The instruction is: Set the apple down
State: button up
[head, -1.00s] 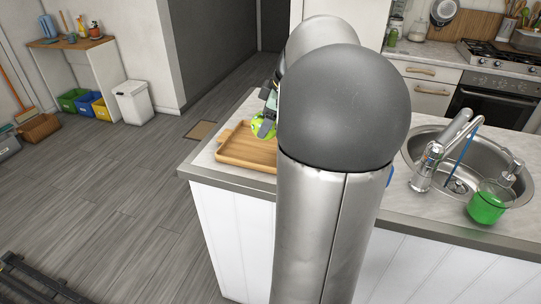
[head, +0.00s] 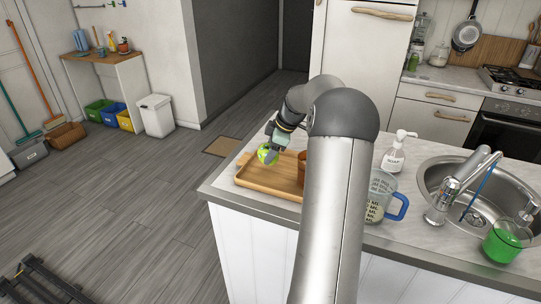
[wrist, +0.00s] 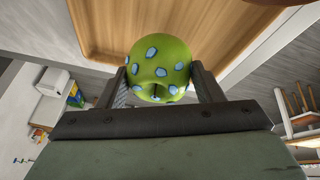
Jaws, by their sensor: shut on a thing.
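The apple (head: 267,154) is green, with blue spots showing in the wrist view (wrist: 160,66). My gripper (wrist: 160,84) is shut on it, with one dark finger on each side. In the head view my gripper (head: 273,153) is over the far left part of a wooden tray (head: 262,185) on the counter. The tray also shows behind the apple in the wrist view (wrist: 112,28). I cannot tell whether the apple touches the tray. My arm hides part of the tray's right side.
A brown cup (head: 302,168) stands at the tray's right, partly behind my arm. A measuring jug (head: 381,197) with a blue handle, a soap bottle (head: 393,154) and the sink (head: 474,196) are farther right. The tray's front left looks clear.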

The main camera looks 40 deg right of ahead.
jog(key=f, duration=0.1)
jog(key=f+p, duration=0.1)
jog(key=f, duration=0.1)
jog(key=shift+w+d+f, duration=0.1)
jog(key=shift+w, duration=0.1)
jog(key=shift+f, duration=0.2)
jog(key=shift+f, duration=0.2)
jog(key=o, duration=1.1)
jog(key=shift+c, duration=0.2)
jog(key=shift+r, duration=0.1)
